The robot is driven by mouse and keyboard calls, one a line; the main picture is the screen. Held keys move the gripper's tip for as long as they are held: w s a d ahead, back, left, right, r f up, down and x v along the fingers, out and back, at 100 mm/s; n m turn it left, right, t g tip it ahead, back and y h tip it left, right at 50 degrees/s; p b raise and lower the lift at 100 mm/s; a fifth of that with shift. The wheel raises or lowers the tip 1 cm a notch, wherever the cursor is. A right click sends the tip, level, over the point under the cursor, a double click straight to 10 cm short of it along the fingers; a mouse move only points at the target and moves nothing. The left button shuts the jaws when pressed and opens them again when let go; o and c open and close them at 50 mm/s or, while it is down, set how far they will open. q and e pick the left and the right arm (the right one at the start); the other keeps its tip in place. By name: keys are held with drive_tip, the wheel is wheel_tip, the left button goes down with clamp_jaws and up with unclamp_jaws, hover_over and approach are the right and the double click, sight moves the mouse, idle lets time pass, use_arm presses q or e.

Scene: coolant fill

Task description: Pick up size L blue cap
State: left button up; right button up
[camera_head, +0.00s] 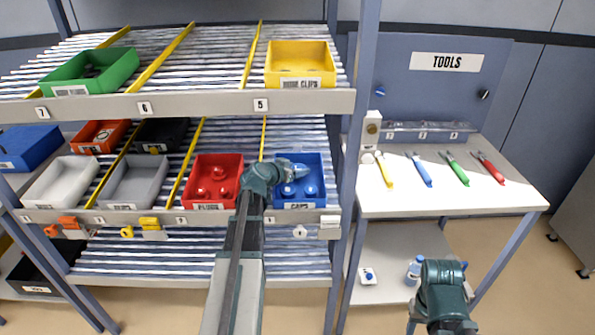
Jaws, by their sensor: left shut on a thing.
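The blue bin (314,202) labelled CAPS stands at the right end of the middle shelf. Blue caps (309,190) sit inside it; their sizes are too small to tell. My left gripper (299,170) reaches into the bin's upper part from the left. It is shut on a blue cap, mostly hidden by the gripper, so I cannot read its size or tell whether it touches the bin floor. My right gripper (441,290) is low at the right, in front of the tool bench; its fingers do not show clearly.
A red bin (213,205) with red plugs stands just left of the blue bin. A grey bin (134,185) and white bin (61,186) are farther left. A yellow bin (300,80) sits on the shelf above. The bench (450,205) at right holds several tools.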

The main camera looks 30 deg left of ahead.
use_arm(q)
drive_tip(key=shift+r, duration=0.1)
wheel_tip(320, 180, up, 10)
drive_tip(key=p, duration=1)
